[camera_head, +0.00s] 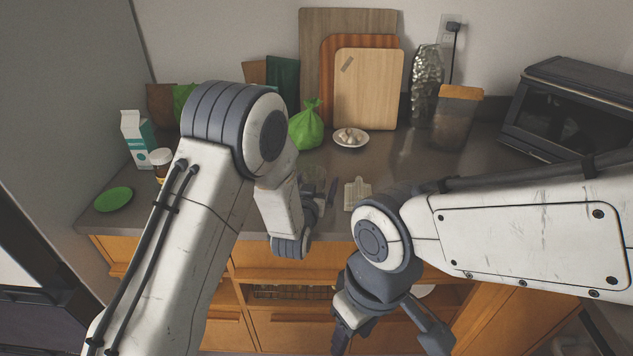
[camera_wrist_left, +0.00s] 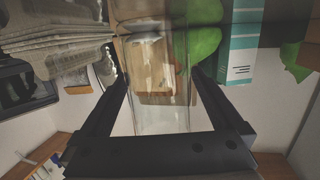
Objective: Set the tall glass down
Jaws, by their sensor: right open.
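The tall glass (camera_wrist_left: 160,85) is clear and stands between the two black fingers of my left gripper (camera_wrist_left: 155,75), which close on its sides. In the head view the glass (camera_head: 312,173) shows faintly over the counter, partly hidden by my left gripper (camera_head: 318,190). I cannot tell whether its base touches the counter. My right gripper (camera_head: 341,338) is open and points down in front of the cabinets, low and away from the glass; its fingertips are partly cut off by the frame edge.
A microwave-like oven (camera_head: 570,105) stands at right.

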